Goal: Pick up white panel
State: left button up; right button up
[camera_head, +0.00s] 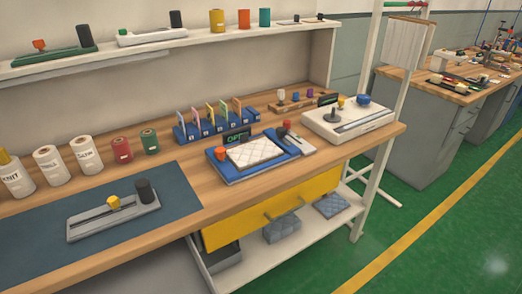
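A white quilted panel (255,152) lies flat on a blue tray (237,178) on the wooden workbench (165,158). A small display reading "OFF" (237,138) stands at the tray's back edge, and a small red-orange item (221,153) sits at its left. Neither of my grippers shows in the head view, and nothing touches the panel that I can see.
A grey slide device (115,215) rests on a dark mat (45,237) at front left. Several labelled spools line the back left. A blue card rack (217,132) stands behind the tray. A white machine (347,120) is to the right. A yellow drawer front (280,208) is below.

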aim_at(247, 154)
jog(key=i+l, duration=0.15)
jog(key=l, duration=0.2)
jog(key=i+l+u, duration=0.1)
jog(key=l, duration=0.3)
jog(key=i+l+u, duration=0.1)
jog(key=l, duration=0.3)
jog(key=i+l, duration=0.25)
jog(key=l, duration=0.15)
jog(key=i+l+u, duration=0.1)
jog(key=l, duration=0.25)
